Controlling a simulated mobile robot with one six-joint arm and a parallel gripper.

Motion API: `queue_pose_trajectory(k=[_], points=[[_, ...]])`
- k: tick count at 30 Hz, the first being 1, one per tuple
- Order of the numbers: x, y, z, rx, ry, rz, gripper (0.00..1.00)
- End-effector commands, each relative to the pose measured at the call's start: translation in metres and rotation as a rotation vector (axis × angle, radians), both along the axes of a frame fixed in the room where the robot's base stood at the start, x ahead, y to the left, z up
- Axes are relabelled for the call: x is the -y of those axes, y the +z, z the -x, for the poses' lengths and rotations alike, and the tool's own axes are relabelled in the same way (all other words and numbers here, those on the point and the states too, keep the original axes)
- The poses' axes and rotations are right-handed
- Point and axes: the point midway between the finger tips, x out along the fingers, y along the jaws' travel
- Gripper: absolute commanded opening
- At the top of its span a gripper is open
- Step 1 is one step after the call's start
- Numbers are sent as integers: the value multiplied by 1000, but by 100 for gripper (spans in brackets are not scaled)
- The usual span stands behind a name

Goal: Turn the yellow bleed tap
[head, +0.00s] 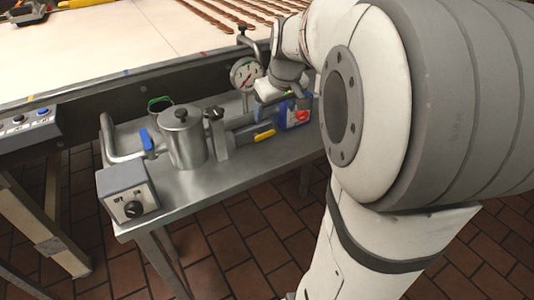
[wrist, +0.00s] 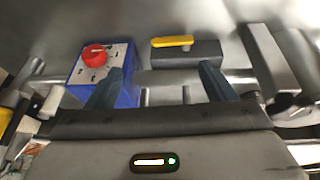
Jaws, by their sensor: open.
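The yellow bleed tap (head: 264,135) is a short lever on a dark grey block on the steel bench. In the wrist view the yellow lever (wrist: 172,41) lies nearly level across the top of its block (wrist: 190,56). My gripper (wrist: 160,84) is open and empty, its two dark fingers spread apart. In that view the lever shows beyond the fingertips and lies between them from side to side; no contact shows. In the head view my gripper (head: 270,96) is above and behind the tap, its fingers hard to make out.
A blue box (head: 284,118) with a red knob (wrist: 94,54) stands right of the tap. A pressure gauge (head: 245,74), lidded steel pot (head: 184,140), blue-handled valve (head: 147,140) and grey switch box (head: 127,188) share the bench (head: 200,181). A conveyor (head: 110,45) runs behind.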

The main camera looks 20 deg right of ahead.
Motion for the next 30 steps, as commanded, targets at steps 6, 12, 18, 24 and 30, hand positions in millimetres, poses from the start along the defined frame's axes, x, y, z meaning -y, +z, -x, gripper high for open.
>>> queue_pose_trajectory(k=[6,12,18,24,30], points=[[-12,-12,6,15,24,-27,82],[-14,-21,2,13,30,-32,82],[-15,-52,-10,11,31,-32,82],[-15,-75,-20,12,30,-32,82],[-14,-81,-24,14,29,-31,82]])
